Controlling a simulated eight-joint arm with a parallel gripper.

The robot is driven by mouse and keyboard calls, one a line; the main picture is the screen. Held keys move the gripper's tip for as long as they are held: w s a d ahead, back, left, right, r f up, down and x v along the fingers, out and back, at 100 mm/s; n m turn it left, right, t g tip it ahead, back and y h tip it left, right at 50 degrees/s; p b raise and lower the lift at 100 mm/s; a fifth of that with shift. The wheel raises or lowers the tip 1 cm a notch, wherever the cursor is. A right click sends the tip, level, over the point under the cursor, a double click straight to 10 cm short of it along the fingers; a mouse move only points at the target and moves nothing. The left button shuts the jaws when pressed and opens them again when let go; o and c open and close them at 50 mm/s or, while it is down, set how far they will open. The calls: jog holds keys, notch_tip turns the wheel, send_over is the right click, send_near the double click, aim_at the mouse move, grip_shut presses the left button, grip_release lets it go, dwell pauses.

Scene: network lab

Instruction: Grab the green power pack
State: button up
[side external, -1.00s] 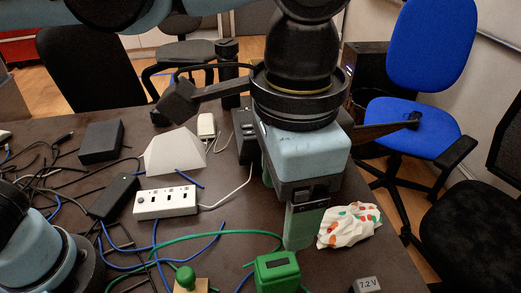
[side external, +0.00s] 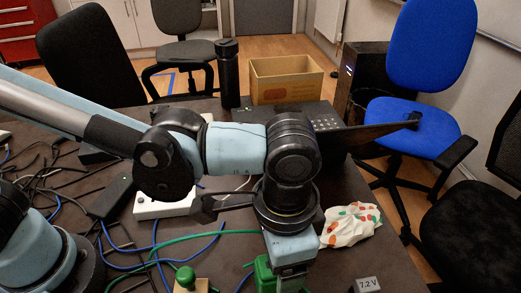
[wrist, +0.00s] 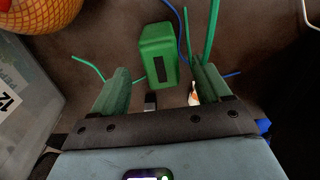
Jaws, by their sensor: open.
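The green power pack is a boxy green block with a dark strip on top. In the wrist view the pack (wrist: 158,42) stands ahead of and between the two green fingers of my gripper (wrist: 163,72), which are spread apart with a gap on each side of it. In the side view the pack (side external: 262,277) is at the bottom middle of the table, partly hidden by my gripper (side external: 290,272), which is above or beside it. I cannot tell the exact height gap. The gripper is open and holds nothing.
A green knobbed wooden block (side external: 187,281) stands left of the pack. A grey 7.2 V block (side external: 368,285) and a spotted cloth (side external: 350,226) are to the right. A green cable (side external: 205,236) and blue cables run behind. A white power strip (side external: 165,207) lies farther back.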

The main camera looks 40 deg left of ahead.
jog(key=shift+a+f, duration=0.1)
jog(key=shift+f, duration=2.6)
jog(key=shift+c, duration=0.2)
jog(key=c, duration=1.3)
jog(key=shift+r, duration=0.1)
